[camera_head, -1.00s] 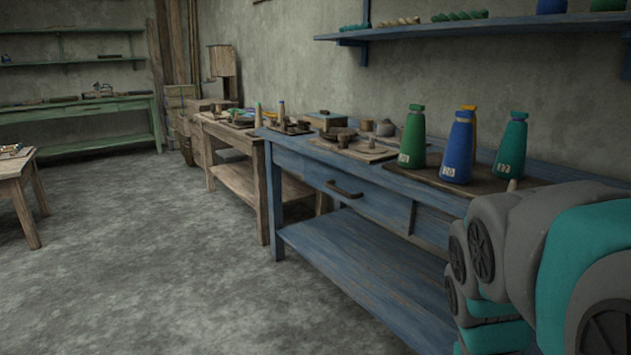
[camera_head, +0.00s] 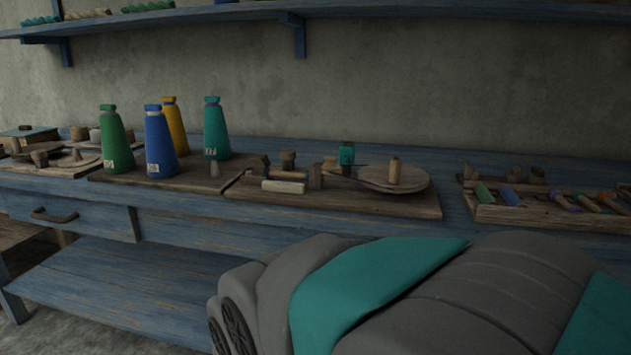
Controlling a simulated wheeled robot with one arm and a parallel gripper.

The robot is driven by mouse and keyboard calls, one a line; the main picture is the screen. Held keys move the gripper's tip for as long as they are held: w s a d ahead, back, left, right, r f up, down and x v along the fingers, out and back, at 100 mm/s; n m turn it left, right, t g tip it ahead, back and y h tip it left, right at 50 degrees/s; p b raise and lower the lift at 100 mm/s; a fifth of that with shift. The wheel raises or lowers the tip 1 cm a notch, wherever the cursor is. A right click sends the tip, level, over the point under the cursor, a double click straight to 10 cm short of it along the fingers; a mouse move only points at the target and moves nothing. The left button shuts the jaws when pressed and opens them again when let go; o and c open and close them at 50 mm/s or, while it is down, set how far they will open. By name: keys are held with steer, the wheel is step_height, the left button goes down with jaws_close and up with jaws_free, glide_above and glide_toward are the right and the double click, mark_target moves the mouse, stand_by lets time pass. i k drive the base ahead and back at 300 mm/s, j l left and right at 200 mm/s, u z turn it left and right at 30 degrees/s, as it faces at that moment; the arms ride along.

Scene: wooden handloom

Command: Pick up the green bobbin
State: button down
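A green bobbin (camera_head: 116,140), tall and tapered with a pale number label, stands upright on a dark wooden board (camera_head: 130,180) on the blue table. A blue bobbin (camera_head: 159,143) stands just right of it, a yellow one (camera_head: 175,128) behind, and a teal one (camera_head: 215,130) further right. A small green spool (camera_head: 484,194) also lies in a tray at the right. My grey and teal arm crosses the lower right foreground. My gripper is not in view.
The blue table (camera_head: 190,232) runs along the wall, with a drawer at left and a lower shelf. A round wooden disc (camera_head: 408,181) with a peg and small blocks sits mid-table. The spool tray (camera_head: 530,213) is at right. A wall shelf (camera_head: 215,14) hangs above.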

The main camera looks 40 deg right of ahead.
mark_target(483, 193)
steer(key=z, duration=2.2)
